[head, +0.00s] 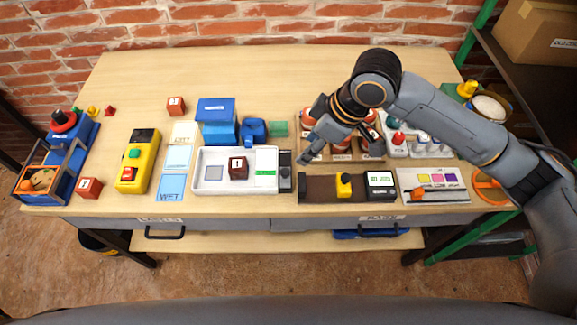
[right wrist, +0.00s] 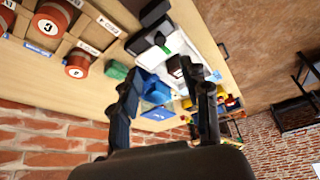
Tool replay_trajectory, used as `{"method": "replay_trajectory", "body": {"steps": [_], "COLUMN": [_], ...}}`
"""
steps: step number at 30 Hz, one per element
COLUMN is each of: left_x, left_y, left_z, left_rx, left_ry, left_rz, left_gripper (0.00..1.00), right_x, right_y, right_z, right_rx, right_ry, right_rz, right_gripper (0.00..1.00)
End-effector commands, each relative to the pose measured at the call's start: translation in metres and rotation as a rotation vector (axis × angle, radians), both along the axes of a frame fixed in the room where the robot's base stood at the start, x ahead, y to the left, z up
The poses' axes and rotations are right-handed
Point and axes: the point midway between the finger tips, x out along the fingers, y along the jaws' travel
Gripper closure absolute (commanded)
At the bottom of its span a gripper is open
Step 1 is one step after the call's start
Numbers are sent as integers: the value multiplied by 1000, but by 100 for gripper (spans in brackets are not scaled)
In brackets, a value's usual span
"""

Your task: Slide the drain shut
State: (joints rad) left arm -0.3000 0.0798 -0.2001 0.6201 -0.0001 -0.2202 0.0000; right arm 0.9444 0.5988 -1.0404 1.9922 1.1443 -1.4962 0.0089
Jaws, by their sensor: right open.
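A white tray (head: 210,184) lies on the table in the head view, with a dark red block (head: 238,168) marked 1 in it. The tray's right part is white with a green label (head: 265,172). A narrow dark grey strip with a slider-like piece (head: 285,172) stands along the tray's right end; I take it for the drain. I cannot tell how far it is open. My right gripper (head: 307,152) is above the table, to the right of and slightly behind the strip. In the right wrist view it is open (right wrist: 160,78), with nothing between its fingers. My left gripper is out of view.
A wooden rack (head: 345,160) with red-and-white cylinders stands beneath and right of my right gripper. A dark track with a yellow piece (head: 343,186) lies in front of it. Blue boxes (head: 215,112) and a green block (head: 278,129) stand behind the tray. The back of the table is mostly clear.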

Motion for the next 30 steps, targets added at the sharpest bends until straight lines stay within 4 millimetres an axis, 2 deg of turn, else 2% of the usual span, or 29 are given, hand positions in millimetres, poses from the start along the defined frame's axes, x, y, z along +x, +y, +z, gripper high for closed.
{"method": "replay_trajectory", "body": {"steps": [12,16,22,30], "left_x": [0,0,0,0], "left_y": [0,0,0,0], "left_z": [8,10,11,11], "left_rx": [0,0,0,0], "left_ry": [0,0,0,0], "left_rz": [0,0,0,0], "left_gripper": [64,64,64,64], "right_x": [11,14,18,18], "right_y": [31,38,45,46], "right_z": [-78,-98,-115,-119], "right_rx": [0,-1,0,-1], "right_ry": [2,2,-2,-2], "right_rz": [1,1,1,1], "right_gripper": [53,53,53,53]}}
